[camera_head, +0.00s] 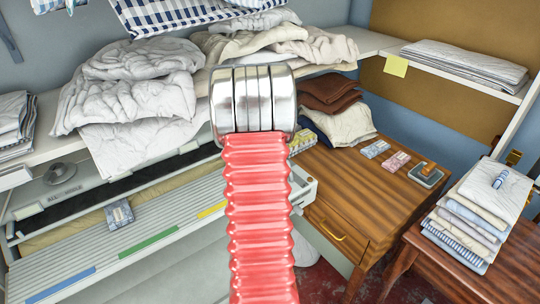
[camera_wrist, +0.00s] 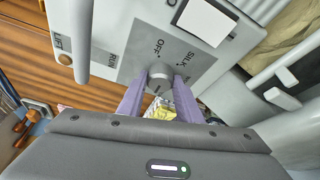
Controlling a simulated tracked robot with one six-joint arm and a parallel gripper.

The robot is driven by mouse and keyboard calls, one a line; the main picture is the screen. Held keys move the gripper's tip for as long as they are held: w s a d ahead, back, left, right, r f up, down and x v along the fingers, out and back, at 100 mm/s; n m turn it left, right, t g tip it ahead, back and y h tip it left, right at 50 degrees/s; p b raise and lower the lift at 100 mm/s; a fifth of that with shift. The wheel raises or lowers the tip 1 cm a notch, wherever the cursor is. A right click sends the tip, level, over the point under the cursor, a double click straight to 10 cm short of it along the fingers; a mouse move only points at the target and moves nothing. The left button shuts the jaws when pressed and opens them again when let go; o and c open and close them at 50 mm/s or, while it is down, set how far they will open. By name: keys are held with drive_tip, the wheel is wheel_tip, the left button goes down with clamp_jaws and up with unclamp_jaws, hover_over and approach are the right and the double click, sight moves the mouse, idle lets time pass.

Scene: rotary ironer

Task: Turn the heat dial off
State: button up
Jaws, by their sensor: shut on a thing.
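The heat dial (camera_wrist: 158,72), a small round grey knob, sits on the light grey control panel in the wrist view. The word OFF is printed just above it, and SILK is up and to its right. Further lettering at the right is partly covered by a finger. My gripper (camera_wrist: 160,80) has its two purple fingers on either side of the dial, shut on it. I cannot make out which mark the dial points to. In the head view my red arm covers the middle, and neither gripper nor dial shows.
Marks RUN and LIFT stand left of the dial, with a brown button (camera_wrist: 65,59) by LIFT and a pale bar (camera_wrist: 82,38) alongside. In the head view, the ironer (camera_head: 110,262) lies left, crumpled linen (camera_head: 135,85) behind it, and a wooden cabinet (camera_head: 375,190) right.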

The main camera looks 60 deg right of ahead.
drive_tip(key=shift+s+d+n+t, duration=0.1)
drive_tip(key=shift+n+t, duration=0.45)
drive_tip(key=shift+n, duration=0.75)
drive_tip(key=shift+s+n+t, duration=0.1)
drive_tip(key=shift+n+t, duration=0.45)
drive_tip(key=shift+n, duration=0.75)
drive_tip(key=shift+r+n, duration=0.1)
drive_tip(key=shift+n, duration=0.2)
drive_tip(key=o, duration=1)
drive_tip(key=shift+o, duration=0.2)
drive_tip(key=v, duration=1.3)
drive_tip(key=shift+r, duration=0.25)
drive_tip(key=shift+s, duration=0.15)
